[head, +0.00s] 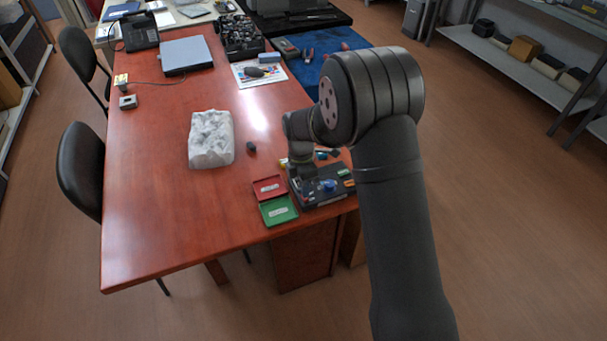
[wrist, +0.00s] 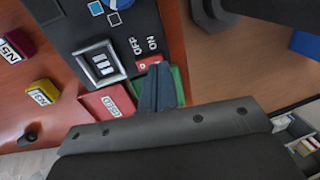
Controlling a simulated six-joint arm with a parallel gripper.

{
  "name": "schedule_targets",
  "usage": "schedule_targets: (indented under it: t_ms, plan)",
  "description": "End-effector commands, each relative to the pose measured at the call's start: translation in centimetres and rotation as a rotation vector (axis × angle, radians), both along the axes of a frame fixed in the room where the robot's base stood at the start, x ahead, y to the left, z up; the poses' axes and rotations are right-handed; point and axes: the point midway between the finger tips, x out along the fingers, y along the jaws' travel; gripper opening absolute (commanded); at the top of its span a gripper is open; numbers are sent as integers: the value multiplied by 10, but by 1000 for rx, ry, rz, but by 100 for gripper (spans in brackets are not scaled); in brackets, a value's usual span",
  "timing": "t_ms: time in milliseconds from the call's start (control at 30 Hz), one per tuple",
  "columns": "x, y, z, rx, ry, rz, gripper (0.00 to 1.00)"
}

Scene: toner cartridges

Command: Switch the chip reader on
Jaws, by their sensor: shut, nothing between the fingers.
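The chip reader (head: 335,196) is a dark box at the near right of the red table. In the wrist view its dark top (wrist: 75,25) carries a framed socket (wrist: 100,63) and OFF and ON lettering. A red switch (wrist: 148,62) sits beside the lettering, partly covered by my fingers. My gripper (wrist: 157,68) is shut and empty, its tips right at the switch. I cannot tell whether they touch it, nor which way the switch is set. In the head view my wrist (head: 303,168) is over the left part of the reader, and the switch is hidden.
A red tray (head: 268,188) and a green tray (head: 278,211) lie left of the reader. Yellow (wrist: 41,95) and red (wrist: 15,47) labelled blocks show in the wrist view. A white crumpled bag (head: 210,140) and a small dark piece (head: 251,148) lie further left. The table's front left is clear.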

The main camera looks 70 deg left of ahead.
Motion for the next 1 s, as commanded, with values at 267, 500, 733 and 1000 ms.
schedule_targets:
  t_ms: [267,500,733,1000]
  plan:
    - [0,-2,-13,1,0,0,0]
    - [0,-2,-12,1,0,0,0]
    - [0,-6,-18,61,1,-1,0]
    - [0,-5,-19,61,0,0,0]
